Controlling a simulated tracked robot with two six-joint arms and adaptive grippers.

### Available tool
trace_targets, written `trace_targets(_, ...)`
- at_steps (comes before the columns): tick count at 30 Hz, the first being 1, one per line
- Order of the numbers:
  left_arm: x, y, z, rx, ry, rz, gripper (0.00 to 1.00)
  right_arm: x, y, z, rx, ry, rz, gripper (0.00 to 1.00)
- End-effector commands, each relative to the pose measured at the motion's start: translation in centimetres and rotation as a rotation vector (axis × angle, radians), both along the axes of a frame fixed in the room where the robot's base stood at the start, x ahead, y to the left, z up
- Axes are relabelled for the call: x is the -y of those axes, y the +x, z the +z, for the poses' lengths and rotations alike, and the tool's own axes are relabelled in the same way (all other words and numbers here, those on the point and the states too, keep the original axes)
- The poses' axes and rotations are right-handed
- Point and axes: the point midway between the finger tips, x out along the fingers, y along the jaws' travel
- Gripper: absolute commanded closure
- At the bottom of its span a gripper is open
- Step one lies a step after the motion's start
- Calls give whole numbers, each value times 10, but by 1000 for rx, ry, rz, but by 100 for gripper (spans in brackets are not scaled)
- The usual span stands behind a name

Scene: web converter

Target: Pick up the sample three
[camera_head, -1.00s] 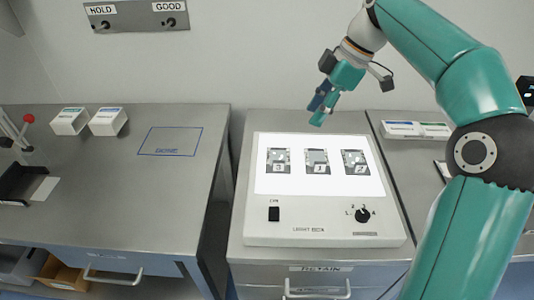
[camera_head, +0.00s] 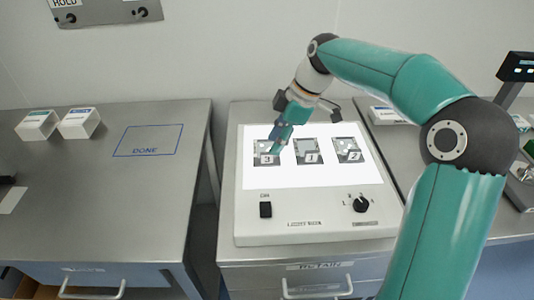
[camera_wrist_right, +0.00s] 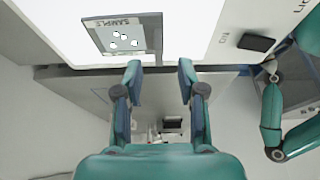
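Sample three (camera_head: 266,158) is a grey card with a "3" label, lying flat, leftmost of three cards on the lit panel of the light box (camera_head: 280,233). My right gripper (camera_head: 277,147) is over its upper right part and partly hides it. In the right wrist view a "SAMPLE" card with white spots (camera_wrist_right: 124,38) lies ahead of the fingertips, left of centre; its number is not readable there. The right gripper (camera_wrist_right: 160,70) is open with nothing between its fingers. My left gripper is not seen.
Sample one (camera_head: 309,157) and sample two (camera_head: 347,156) lie to the right. The box has a black switch (camera_head: 265,209) and a knob (camera_head: 361,204). Two white boxes (camera_head: 78,123) stand on the left counter near an empty outlined "DONE" area (camera_head: 149,140).

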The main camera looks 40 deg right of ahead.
Motion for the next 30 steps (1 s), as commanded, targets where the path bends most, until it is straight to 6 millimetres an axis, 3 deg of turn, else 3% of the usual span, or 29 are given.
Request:
trace_targets(5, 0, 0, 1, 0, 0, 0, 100, -4, 2, -9, -2, 1, 1, 60)
trace_targets(15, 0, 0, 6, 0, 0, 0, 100, -19, 13, -48, -3, 2, 2, 60)
trace_targets(23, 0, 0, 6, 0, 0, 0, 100, -20, 14, -51, 0, 0, 1, 60)
trace_targets(26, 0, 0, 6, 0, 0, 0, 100, -20, 14, -51, 0, 0, 2, 72)
trace_targets(30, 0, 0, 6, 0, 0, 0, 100, -20, 14, -51, 0, 0, 2, 95)
